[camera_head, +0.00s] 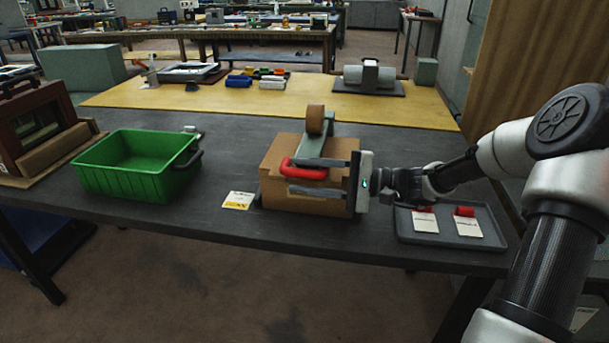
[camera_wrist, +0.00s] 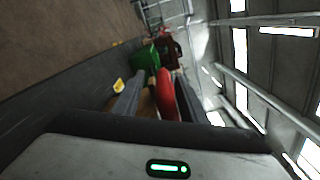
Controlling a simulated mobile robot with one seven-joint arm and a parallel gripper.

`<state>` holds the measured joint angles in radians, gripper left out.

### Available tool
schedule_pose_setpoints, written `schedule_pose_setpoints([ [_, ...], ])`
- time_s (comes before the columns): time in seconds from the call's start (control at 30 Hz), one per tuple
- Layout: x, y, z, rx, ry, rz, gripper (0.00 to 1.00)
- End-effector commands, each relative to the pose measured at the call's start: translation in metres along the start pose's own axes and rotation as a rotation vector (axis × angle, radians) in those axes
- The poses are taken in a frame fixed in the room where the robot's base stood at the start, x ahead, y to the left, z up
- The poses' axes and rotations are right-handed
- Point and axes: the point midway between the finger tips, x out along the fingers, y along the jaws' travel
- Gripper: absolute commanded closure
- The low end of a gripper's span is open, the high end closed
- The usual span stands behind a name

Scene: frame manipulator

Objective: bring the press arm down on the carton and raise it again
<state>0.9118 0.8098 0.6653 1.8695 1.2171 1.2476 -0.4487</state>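The brown carton (camera_head: 274,188) stands near the front edge of the dark table. A grey-green press arm (camera_head: 318,147) lies over its top, with a brown roll-shaped part (camera_head: 315,119) at its back end. I cannot tell whether the arm touches the carton. Its red handle (camera_head: 300,172) is at the front. My gripper (camera_head: 292,176) reaches in from the right with its fingers apart, one above the other. In the wrist view the red handle (camera_wrist: 166,92) lies between the fingers, closer to the right one, with a gap on the left. The carton partly hides behind my gripper.
A green bin (camera_head: 135,175) stands to the left, and a yellow-white card (camera_head: 239,200) lies beside the carton. A grey tray (camera_head: 455,240) with red items and white cards sits to the right, under my arm. Table between bin and card is clear.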

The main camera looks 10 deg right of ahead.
Motion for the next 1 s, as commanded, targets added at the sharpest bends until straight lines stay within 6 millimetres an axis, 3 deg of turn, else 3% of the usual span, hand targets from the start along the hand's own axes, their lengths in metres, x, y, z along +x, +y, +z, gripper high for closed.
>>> schedule_pose_setpoints([
  [0.17,-0.021,-0.001,-0.001,0.001,0.007,0.000,0.64],
  [0.7,-0.144,-0.001,0.000,0.001,0.005,-0.002,0.64],
  [1.0,-0.173,0.000,0.000,0.001,0.001,-0.001,0.64],
])
